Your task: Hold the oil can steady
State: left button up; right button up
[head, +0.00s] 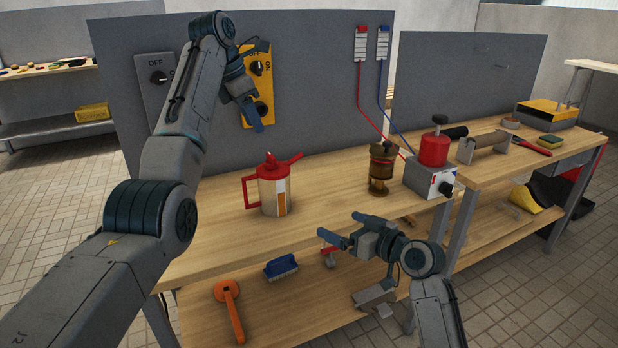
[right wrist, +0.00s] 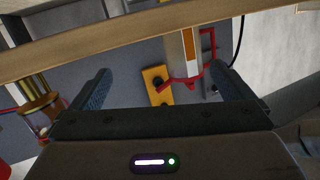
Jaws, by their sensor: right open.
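The oil can (head: 272,190) is white with a red lid, spout and handle and an orange stripe. It stands upright on the wooden workbench (head: 225,240). In the right wrist view the oil can (right wrist: 183,50) appears upside down, beyond the fingers and toward the right one. My right gripper (head: 342,226) is open and empty in front of the bench's front edge, to the right of the can and apart from it. My left gripper (head: 250,108) is raised in front of the yellow switch box (head: 262,68), above and behind the can. Its jaw opening is unclear.
A brass lantern-like device (head: 380,170) stands right of the can, and a grey box with a red top (head: 432,172) stands beyond it. A blue brush (head: 281,265) and an orange tool (head: 230,305) lie on the lower shelf. Bench space around the can is clear.

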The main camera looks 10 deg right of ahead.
aim_at(274, 178)
jog(key=w+a+r+n+g+y, duration=0.2)
jog(key=w+a+r+n+g, duration=0.2)
jog(key=w+a+r, duration=0.45)
jog(key=shift+n, duration=0.3)
jog(key=x, duration=0.9)
jog(key=shift+w+a+f, duration=0.15)
jog(key=shift+w+a, duration=0.05)
jog(key=shift+w, duration=0.05)
jog(key=shift+c, duration=0.2)
